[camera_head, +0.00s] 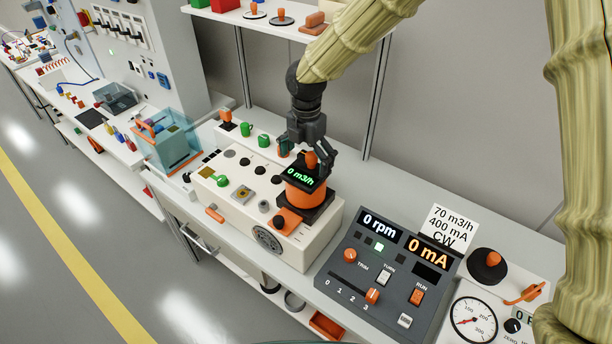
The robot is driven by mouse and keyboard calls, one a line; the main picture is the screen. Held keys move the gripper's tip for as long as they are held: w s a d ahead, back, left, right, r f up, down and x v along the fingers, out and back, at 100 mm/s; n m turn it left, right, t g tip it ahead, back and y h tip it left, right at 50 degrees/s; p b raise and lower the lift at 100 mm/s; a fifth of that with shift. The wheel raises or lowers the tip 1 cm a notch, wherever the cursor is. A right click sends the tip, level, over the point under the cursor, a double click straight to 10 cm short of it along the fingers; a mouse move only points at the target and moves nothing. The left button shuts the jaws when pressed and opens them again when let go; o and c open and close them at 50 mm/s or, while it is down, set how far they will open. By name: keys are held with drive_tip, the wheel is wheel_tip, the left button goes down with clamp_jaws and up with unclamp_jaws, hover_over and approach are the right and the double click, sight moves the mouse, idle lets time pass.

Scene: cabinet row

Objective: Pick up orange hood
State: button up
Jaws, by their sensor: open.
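The orange hood (300,201) stands upright on a cream-white bench unit in the middle of the view. It has a dark base and a dark top display reading "0 m3/h" in green. An orange knob (312,160) stands on its top. My gripper (312,159) reaches down from above with its dark fingers open, one on each side of the knob. I cannot tell whether the fingers touch it. The gripper partly hides the hood's top and what lies behind it.
The cream unit (297,253) carries a round dial, green parts and dark ports. To its right stands a grey control panel (364,288) reading "0 rpm" and "0 mA", with a card behind it. A clear box (170,142) stands left. A shelf (262,22) hangs behind.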

sight(306, 171)
drive_tip(key=shift+f+p, duration=1.3)
drive_tip(key=shift+f, duration=1.2)
drive_tip(key=c, duration=0.9)
drive_tip(key=shift+c, duration=0.8)
drive_tip(key=shift+r, duration=0.1)
